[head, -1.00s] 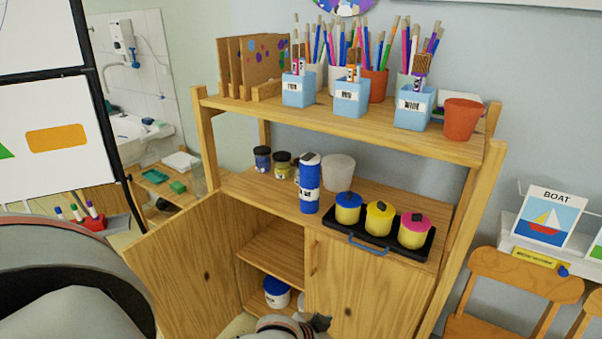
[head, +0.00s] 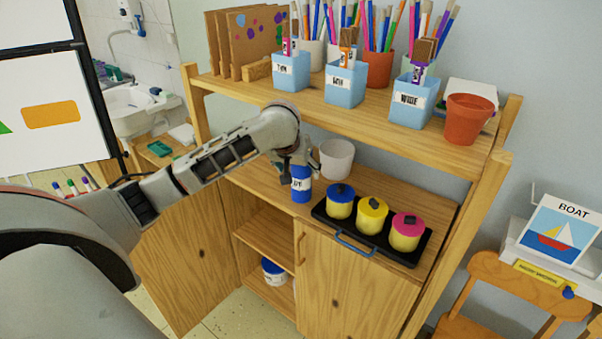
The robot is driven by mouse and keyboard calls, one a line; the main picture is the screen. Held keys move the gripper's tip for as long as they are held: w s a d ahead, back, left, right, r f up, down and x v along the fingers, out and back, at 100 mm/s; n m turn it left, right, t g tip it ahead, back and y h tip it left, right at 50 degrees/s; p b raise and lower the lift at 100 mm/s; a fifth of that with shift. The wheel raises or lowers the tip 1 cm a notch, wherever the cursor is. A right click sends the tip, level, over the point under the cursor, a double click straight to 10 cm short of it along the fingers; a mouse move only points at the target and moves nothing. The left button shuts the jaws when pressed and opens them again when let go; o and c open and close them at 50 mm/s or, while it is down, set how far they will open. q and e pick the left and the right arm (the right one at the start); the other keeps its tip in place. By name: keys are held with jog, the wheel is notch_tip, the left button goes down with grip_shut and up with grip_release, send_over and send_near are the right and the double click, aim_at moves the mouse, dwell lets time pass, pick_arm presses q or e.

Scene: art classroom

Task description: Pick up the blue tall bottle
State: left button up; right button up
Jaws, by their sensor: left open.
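The blue tall bottle (head: 301,186) stands upright on the middle shelf of the wooden cabinet, with a white label on its side. My left arm comes in from the left, and its gripper (head: 296,165) is at the bottle's upper part, hiding its top. The gripper is open. I cannot tell whether its fingers are around the bottle or just in front of it. My right gripper is not in view.
A white cup (head: 337,160) stands just right of the bottle. A black tray (head: 345,236) with blue, yellow and pink-lidded pots is at the right. The upper shelf (head: 385,121) with blue brush holders hangs above. A cabinet door (head: 195,262) stands open below.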

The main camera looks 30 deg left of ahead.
aim_at(301, 174)
pick_arm(q)
jog(key=shift+w+a+f, duration=0.3)
jog(key=shift+f, duration=0.05)
jog(key=x, duration=0.6)
jog(key=shift+w+a+f, duration=0.1)
jog(key=shift+w+a, duration=0.05)
jog(key=shift+w, duration=0.25)
jog(key=shift+c, duration=0.3)
jog(key=c, duration=1.7)
jog(key=shift+r, duration=0.25)
